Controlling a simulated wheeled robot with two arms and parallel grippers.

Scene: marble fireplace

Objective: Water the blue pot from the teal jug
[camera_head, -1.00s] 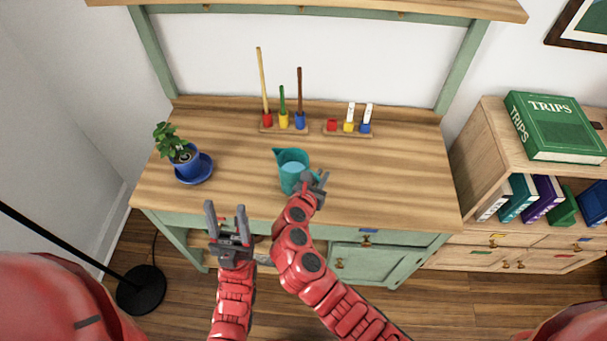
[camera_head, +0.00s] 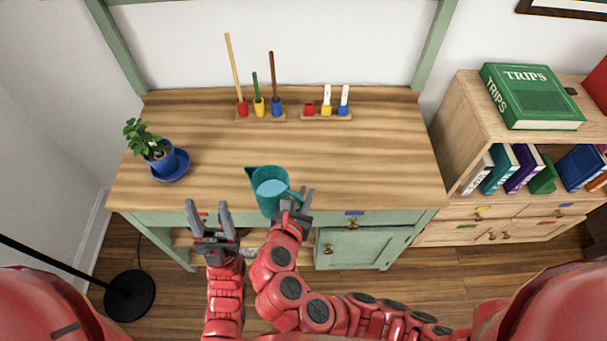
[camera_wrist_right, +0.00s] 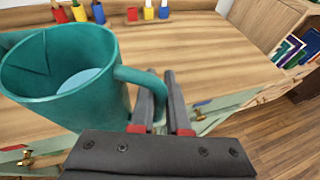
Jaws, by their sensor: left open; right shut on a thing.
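The teal jug (camera_head: 269,190) holds pale blue water and is roughly upright at the table's front edge. My right gripper (camera_head: 302,203) is shut on the jug's handle. In the right wrist view the jug (camera_wrist_right: 98,95) fills the left side, with its handle between the fingers (camera_wrist_right: 165,105). Whether its base clears the table is hard to tell. The blue pot (camera_head: 160,158) with a leafy green plant stands on a blue saucer (camera_head: 180,171) at the table's left end. My left gripper (camera_head: 208,212) is open and empty at the table's front edge, left of the jug.
Wooden racks with coloured pegs (camera_head: 260,117) and small blocks (camera_head: 327,116) stand at the table's back. The wooden tabletop (camera_head: 220,150) is clear between pot and jug. A bookshelf (camera_head: 455,110) stands at right; a black lamp base (camera_head: 130,295) is on the floor at left.

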